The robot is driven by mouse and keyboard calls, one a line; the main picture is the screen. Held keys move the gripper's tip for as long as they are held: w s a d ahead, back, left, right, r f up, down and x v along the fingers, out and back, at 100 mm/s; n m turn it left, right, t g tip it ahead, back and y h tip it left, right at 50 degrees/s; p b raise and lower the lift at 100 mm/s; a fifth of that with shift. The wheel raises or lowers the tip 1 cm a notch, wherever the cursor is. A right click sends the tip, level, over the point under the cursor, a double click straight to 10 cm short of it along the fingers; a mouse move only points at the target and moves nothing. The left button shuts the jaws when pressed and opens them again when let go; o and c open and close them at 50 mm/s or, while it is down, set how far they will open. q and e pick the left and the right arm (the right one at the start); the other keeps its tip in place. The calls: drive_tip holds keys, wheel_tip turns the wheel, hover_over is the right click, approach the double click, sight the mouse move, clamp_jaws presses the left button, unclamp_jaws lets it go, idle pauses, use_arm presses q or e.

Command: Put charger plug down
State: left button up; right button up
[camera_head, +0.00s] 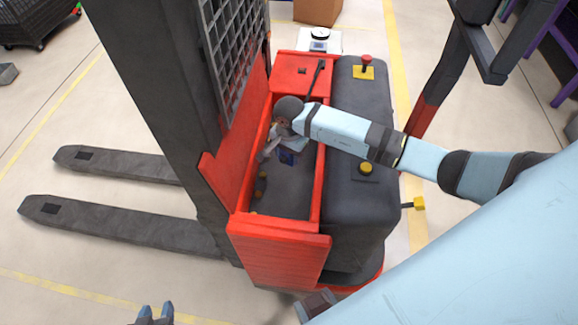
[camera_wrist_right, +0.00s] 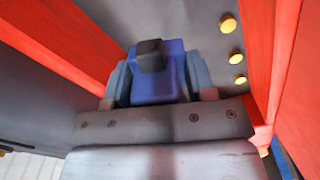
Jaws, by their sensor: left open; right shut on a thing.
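The charger plug is a blue block with a dark end. In the right wrist view the charger plug (camera_wrist_right: 157,88) sits between my right gripper's fingers (camera_wrist_right: 155,85). In the head view a small blue part of the plug (camera_head: 287,158) shows beside the gripper. My right gripper (camera_head: 270,152) is shut on the plug, inside the red-walled open bay of the forklift. Whether the plug touches anything in the bay is hard to tell. My left gripper (camera_head: 157,312) is open and empty at the bottom edge of the head view, away from the forklift bay.
Red walls (camera_head: 280,240) enclose the bay on its sides. Yellow knobs (camera_wrist_right: 229,23) line one side. A dark seat-like cover (camera_head: 355,200) with a yellow button lies to the right. The mast grille (camera_head: 232,50) rises at the left, with forks (camera_head: 120,225) beyond.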

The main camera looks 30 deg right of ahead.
sight(289, 175)
wheel_tip(289, 175, down, 8)
drive_tip(key=shift+r, duration=0.2)
drive_tip(key=shift+f, duration=0.1)
drive_tip(key=shift+f+b, duration=0.5)
drive_tip(key=shift+b, duration=0.15)
drive_tip(key=o, duration=1.2)
